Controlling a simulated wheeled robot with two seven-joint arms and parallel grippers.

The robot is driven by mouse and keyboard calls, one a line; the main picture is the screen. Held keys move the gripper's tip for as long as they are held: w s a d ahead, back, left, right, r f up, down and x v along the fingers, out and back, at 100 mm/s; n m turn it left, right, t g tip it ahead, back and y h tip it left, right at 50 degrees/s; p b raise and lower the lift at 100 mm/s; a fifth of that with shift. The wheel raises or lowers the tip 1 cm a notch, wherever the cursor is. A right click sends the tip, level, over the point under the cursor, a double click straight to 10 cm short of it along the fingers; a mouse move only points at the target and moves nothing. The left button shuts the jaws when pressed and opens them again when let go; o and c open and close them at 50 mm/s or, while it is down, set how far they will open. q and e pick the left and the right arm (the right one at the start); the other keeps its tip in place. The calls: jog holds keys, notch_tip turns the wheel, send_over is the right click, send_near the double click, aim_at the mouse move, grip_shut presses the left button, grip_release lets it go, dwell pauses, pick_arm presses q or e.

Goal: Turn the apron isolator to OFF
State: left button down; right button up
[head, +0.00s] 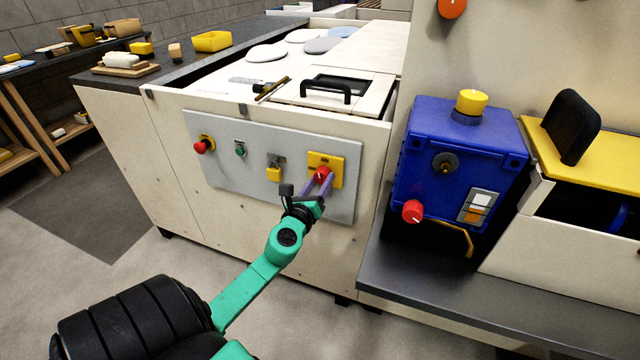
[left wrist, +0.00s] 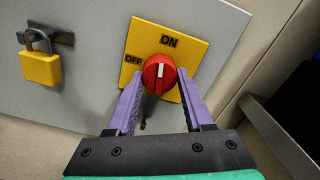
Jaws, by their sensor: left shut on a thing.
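The apron isolator is a red rotary knob (left wrist: 158,74) on a yellow plate (left wrist: 188,62), with ON printed above it and OFF to its left. The knob's white mark points up toward ON. In the head view the yellow plate (head: 337,163) is at the right end of the grey panel, with the red knob (head: 321,173) on it. My left gripper (head: 319,183) reaches up to it from below. In the left wrist view its purple fingers (left wrist: 160,82) stand on either side of the knob, shut on it. My right gripper is not in view.
The grey panel (head: 226,166) also bears a red button (head: 200,147), a green button (head: 240,151) and a yellow padlock (head: 274,173). A blue box (head: 425,150) with its own red knob (head: 412,211) stands to the right. A black handle (head: 327,87) is on top.

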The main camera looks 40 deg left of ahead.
pick_arm(q)
jog(key=n+b, duration=0.1)
jog(key=n, duration=0.2)
jog(key=shift+d+f+n, duration=0.1)
jog(key=shift+n, duration=0.2)
jog(key=n, duration=0.3)
jog(key=shift+n+b, duration=0.3)
jog(key=n, duration=0.3)
jog(key=shift+r+n, duration=0.2)
jog(key=shift+n, duration=0.1)
jog(key=shift+n+p, duration=0.4)
jog(key=shift+n, duration=1.9)
jog(key=shift+c, duration=1.5)
grip_release()
jog(key=shift+r, duration=0.1)
